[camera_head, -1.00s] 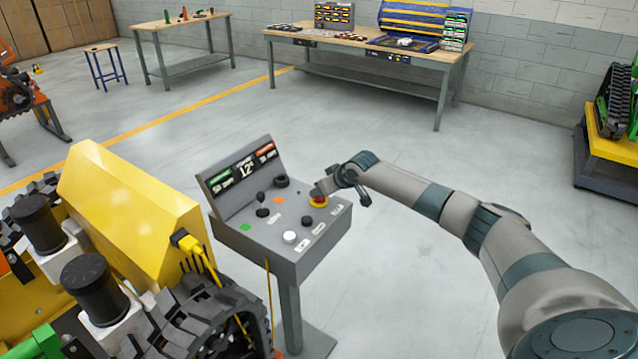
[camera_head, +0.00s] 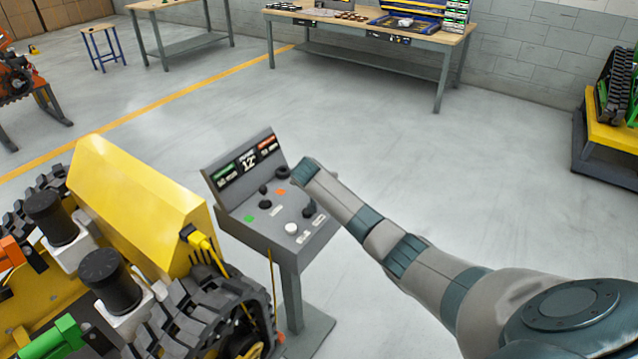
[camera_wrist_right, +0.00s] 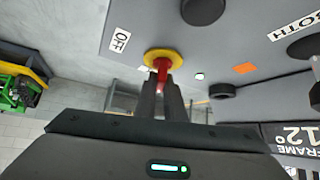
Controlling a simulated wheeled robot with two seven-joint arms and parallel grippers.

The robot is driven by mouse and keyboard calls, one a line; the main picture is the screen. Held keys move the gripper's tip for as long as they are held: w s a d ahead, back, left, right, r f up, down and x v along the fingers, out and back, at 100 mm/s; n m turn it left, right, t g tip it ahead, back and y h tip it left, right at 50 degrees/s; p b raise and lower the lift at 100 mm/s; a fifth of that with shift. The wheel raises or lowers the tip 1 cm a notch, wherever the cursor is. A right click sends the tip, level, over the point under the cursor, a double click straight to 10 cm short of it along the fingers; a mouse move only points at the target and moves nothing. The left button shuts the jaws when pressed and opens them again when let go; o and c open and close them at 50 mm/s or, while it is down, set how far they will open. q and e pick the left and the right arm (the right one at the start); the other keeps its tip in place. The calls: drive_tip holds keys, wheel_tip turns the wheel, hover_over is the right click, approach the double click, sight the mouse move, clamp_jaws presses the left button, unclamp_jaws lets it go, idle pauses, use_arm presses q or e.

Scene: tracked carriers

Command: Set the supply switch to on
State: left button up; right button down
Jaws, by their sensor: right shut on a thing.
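The supply switch is a red handle (camera_wrist_right: 162,66) on a round yellow collar (camera_wrist_right: 174,54), set in the grey control console (camera_head: 285,253). In the wrist view an OFF label (camera_wrist_right: 120,41) lies beside the collar. My right gripper (camera_wrist_right: 168,88) is shut on the red handle, its two dark fingers close together. In the head view my right arm hides the switch and the gripper. I cannot read the handle's exact turn. My left gripper is not in view.
The console also carries a white knob (camera_head: 291,229), a green square (camera_head: 249,218), an orange square (camera_head: 280,191) and several black knobs. A yellow tracked carrier (camera_head: 140,190) stands close on the left. The floor behind the console is clear up to the workbench (camera_head: 380,50).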

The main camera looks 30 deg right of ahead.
drive_tip(key=m+b, duration=0.1)
drive_tip(key=m+g+h+b, duration=0.1)
drive_tip(key=shift+a+f+m+g, duration=0.1)
drive_tip(key=shift+f+m+g, duration=0.15)
drive_tip(key=shift+m+g, duration=0.05)
drive_tip(key=shift+r+m+g+h+b, duration=0.2)
drive_tip(key=shift+m+g+h+b, duration=0.4)
drive_tip(key=shift+m+b, duration=0.45)
drive_tip(key=c, duration=1.8)
unclamp_jaws()
drive_tip(key=shift+c, duration=0.2)
drive_tip(key=shift+r, duration=0.15)
drive_tip(key=b+v, duration=0.4)
drive_tip(key=v, duration=1.3)
drive_tip(key=shift+w+r, duration=0.15)
